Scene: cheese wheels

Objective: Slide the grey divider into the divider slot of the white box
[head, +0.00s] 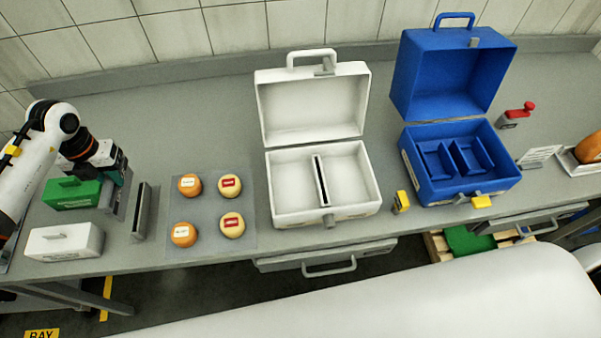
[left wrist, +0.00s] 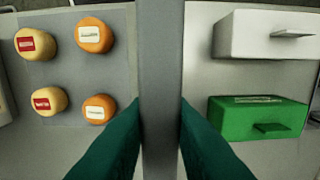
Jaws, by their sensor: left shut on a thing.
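My left gripper (head: 118,172) is at the left of the bench, shut on the grey divider (head: 116,201), which stands upright below its fingers. In the left wrist view the divider (left wrist: 161,60) runs as a grey bar between the two teal fingers (left wrist: 160,135). The white box (head: 372,192) stands open at mid bench, well to the right of the gripper, its lid tilted back. Its divider slot (head: 321,181) shows as a dark line in a white rail across the middle of the floor. My right gripper is not in view.
A grey slotted stand (head: 141,212) is just right of the divider. Cheese wheels (head: 232,225) sit on a grey mat (head: 209,209) between it and the white box. Green (head: 72,194) and white (head: 65,241) blocks lie left. An open blue box (head: 457,190) stands right.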

